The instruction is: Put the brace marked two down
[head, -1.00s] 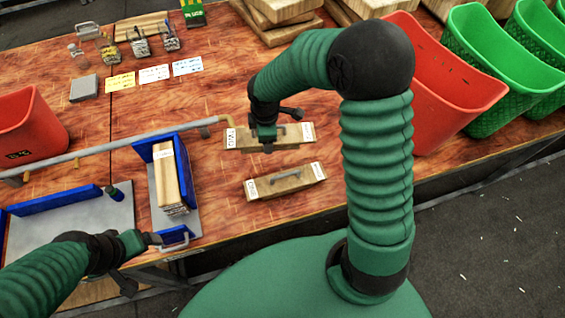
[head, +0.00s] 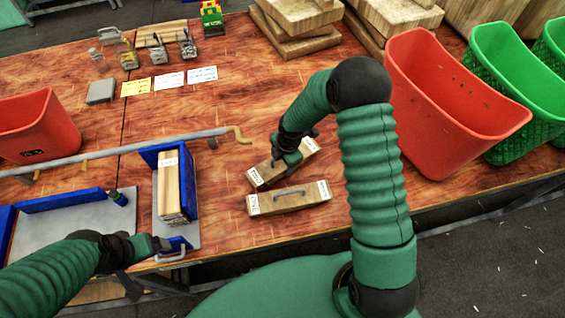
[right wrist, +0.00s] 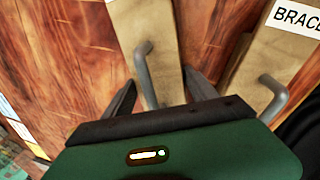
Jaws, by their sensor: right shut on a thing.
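In the right wrist view the fingers (right wrist: 160,95) stand either side of this handle (right wrist: 147,72). The brace lies at a slant; whether it touches the table is hard to tell. A second wooden brace (head: 300,202) with a grey handle lies just in front of it, and also shows in the right wrist view (right wrist: 262,75).
A blue-ended press (head: 192,205) holds wooden boards left of the braces. A long grey bar (head: 110,149) ends behind it. Red bins stand at left (head: 45,130) and right (head: 440,115). Cards (head: 170,81) lie farther back.

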